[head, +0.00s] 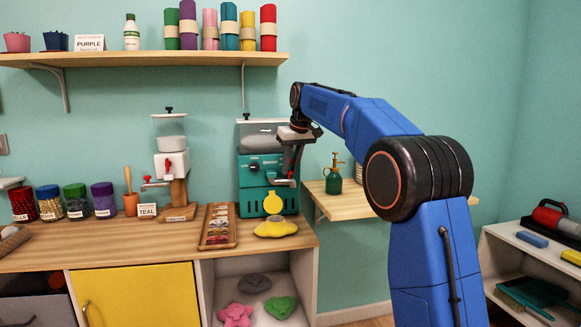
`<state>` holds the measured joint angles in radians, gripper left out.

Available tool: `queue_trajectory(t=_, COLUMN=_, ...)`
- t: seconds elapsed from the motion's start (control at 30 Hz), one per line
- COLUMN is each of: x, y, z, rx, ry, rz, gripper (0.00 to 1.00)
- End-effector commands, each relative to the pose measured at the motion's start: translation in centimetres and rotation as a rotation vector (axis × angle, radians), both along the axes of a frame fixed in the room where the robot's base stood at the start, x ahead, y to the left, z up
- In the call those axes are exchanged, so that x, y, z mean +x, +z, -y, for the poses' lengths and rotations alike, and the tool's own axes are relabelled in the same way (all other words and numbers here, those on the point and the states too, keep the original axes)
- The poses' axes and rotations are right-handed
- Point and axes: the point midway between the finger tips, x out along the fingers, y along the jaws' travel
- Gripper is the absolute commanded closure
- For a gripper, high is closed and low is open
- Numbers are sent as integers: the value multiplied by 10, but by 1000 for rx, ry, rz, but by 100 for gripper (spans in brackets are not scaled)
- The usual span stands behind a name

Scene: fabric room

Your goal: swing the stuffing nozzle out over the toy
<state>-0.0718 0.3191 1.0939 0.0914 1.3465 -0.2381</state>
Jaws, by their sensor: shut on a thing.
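A teal stuffing machine (249,168) with a clear hopper of pale filling stands against the wall on the counter. My gripper (287,180) is at the machine's right front, above and slightly right of the toy. It is shut on a small dark part there, seemingly the stuffing nozzle (279,183). The gripper hides most of that part, so its exact direction is unclear.
A wooden tray of small coloured pieces (218,232) lies left of the toy. A white dispenser with a red tap (172,160) and jars stand farther left. A green spray bottle (334,178) stands on a wall shelf (347,203) to the right.

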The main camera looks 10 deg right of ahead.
Motion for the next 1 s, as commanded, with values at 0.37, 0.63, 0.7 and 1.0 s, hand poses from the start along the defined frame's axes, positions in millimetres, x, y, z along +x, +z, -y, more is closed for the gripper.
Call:
queue_trajectory(t=0.37, x=-20, y=0, z=-9, rx=-1, ry=-303, rz=0, gripper=100)
queue_trajectory(t=0.63, x=-33, y=1, z=-20, rx=-1, ry=-560, rz=2, gripper=100)
queue_trajectory(t=0.7, x=-37, y=1, z=-23, rx=-2, ry=-628, rz=2, gripper=100)
queue_trajectory(t=1.0, x=-46, y=0, z=-39, rx=-1, ry=-913, rz=0, gripper=100)
